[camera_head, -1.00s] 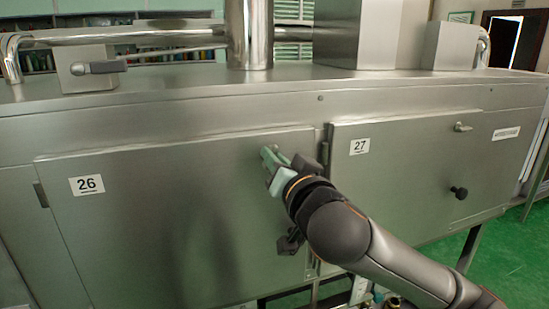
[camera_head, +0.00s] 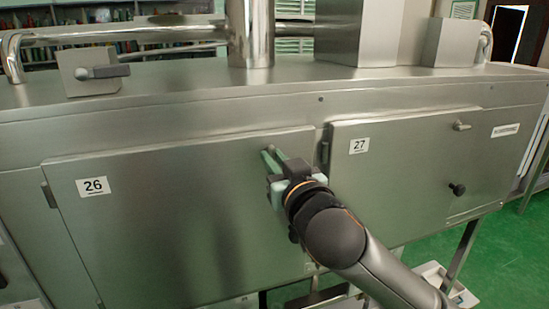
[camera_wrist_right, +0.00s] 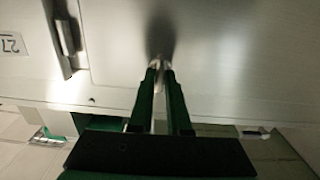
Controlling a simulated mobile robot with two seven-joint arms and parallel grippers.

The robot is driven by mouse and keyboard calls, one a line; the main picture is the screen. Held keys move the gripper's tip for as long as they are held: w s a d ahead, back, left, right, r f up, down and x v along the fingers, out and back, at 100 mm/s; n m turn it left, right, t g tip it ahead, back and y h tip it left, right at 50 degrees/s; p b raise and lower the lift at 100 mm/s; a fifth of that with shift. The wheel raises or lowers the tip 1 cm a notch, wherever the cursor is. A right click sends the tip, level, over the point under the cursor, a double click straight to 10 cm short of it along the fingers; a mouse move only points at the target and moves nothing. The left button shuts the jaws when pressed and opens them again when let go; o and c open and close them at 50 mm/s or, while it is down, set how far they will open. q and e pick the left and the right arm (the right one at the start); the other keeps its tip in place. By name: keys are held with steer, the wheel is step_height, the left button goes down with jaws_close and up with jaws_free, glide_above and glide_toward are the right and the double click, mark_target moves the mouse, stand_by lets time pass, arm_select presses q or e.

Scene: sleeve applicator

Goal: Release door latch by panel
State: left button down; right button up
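Door 26 (camera_head: 170,215) is a flat steel panel on the front of the machine and looks closed. Its small latch (camera_head: 271,149) is near the upper right corner, mostly hidden by my fingers. My right gripper (camera_head: 274,160) reaches it from the lower right. In the right wrist view its two green fingers (camera_wrist_right: 160,72) point at the steel door, with a narrow light piece between them, which looks like the latch handle. The fingers seem closed on it, though the contact is small and dark. My left gripper is not in view.
Door 27 (camera_head: 400,185) is to the right, with a small latch (camera_head: 461,126) and a black knob (camera_head: 458,190). A hinge (camera_head: 325,150) lies between the doors. A lever on a plate (camera_head: 90,75) and pipes stand on top. Green floor (camera_head: 500,250) is open at right.

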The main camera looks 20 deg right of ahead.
steer(key=o, duration=0.4)
steer(key=shift+o, duration=0.2)
steer(key=s+b, duration=1.2)
steer(key=shift+s+d+b, duration=0.15)
steer(key=shift+s+b, duration=0.05)
steer(key=shift+b, duration=0.2)
